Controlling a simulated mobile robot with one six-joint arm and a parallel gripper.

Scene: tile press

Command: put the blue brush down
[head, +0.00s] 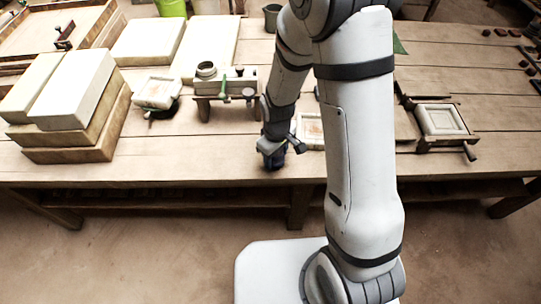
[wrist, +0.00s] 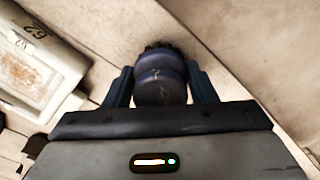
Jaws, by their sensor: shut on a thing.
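The blue brush (wrist: 160,85) is dark blue and rounded, with dark bristles at its far end in the wrist view. My gripper (wrist: 163,88) is shut on it, one finger on each side. In the head view my gripper (head: 273,150) is low at the front edge of the wooden table (head: 220,160), and the brush (head: 274,162) shows as a small dark shape under it. I cannot tell whether the brush touches the tabletop.
A pale framed tile (head: 310,130) lies just right of my gripper, partly behind my arm. A small bench (head: 225,95) with green-handled tools stands behind. Stacked pale blocks (head: 70,100) fill the left. A tile press frame (head: 440,120) is at right. The front strip left of my gripper is clear.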

